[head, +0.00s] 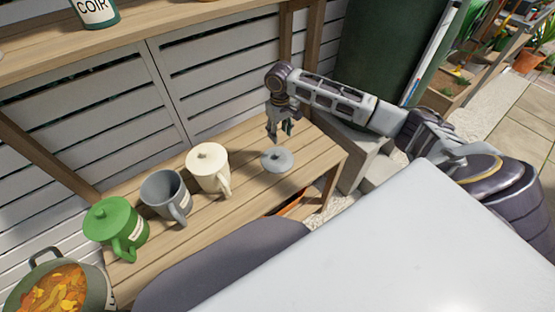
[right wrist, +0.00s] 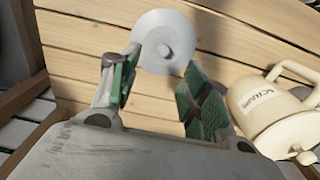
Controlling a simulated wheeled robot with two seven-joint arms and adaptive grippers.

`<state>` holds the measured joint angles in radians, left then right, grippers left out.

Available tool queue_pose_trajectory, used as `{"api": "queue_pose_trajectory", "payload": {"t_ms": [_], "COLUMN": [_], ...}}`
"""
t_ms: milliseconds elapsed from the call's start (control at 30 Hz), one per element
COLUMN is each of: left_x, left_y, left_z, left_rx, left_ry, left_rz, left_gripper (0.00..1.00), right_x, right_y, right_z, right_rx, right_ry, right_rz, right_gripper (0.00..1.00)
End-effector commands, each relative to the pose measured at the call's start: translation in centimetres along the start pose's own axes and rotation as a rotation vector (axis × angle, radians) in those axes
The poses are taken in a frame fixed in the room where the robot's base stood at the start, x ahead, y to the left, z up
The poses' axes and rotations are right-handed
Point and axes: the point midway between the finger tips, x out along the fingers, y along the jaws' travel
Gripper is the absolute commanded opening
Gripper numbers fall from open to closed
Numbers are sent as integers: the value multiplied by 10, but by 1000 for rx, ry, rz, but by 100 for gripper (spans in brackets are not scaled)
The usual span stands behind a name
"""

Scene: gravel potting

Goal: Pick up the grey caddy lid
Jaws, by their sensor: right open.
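The grey caddy lid (head: 277,160) lies flat on the wooden bench, to the right of the cream caddy, in the head view. It is a round disc with a small knob on top, and it also shows in the right wrist view (right wrist: 150,42) beyond the fingertips. My right gripper (head: 279,136) is above the lid, pointing down. In the right wrist view its green-padded fingers (right wrist: 157,80) are apart and empty, with the lid's knob seen between and past them. The grey caddy (head: 165,195) stands open without a lid. My left gripper is not in view.
The lidded cream caddy (head: 207,170) stands close to the lid's left, and shows in the right wrist view (right wrist: 262,105). A lidded green caddy (head: 118,228) stands at the bench's left. A pot of orange leaves (head: 55,290) is lower left. A shelf (head: 150,45) runs above the bench.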

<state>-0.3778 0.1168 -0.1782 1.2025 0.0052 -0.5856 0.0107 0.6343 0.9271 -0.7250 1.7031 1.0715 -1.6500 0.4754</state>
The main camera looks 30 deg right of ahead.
Motion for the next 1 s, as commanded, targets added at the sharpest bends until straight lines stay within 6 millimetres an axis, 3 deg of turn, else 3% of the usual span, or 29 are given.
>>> {"api": "queue_pose_trajectory", "payload": {"t_ms": [600, 1000], "left_x": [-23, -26], "left_y": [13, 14], "left_z": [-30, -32], "left_rx": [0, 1], "left_ry": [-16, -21], "left_rz": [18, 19], "left_gripper": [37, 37], "right_x": [73, 78], "right_y": [-1, -1], "right_z": [0, 0], "right_rx": [-1, -1], "right_ry": [-2, -1], "right_rz": [0, 0], "right_gripper": [46, 46]}}
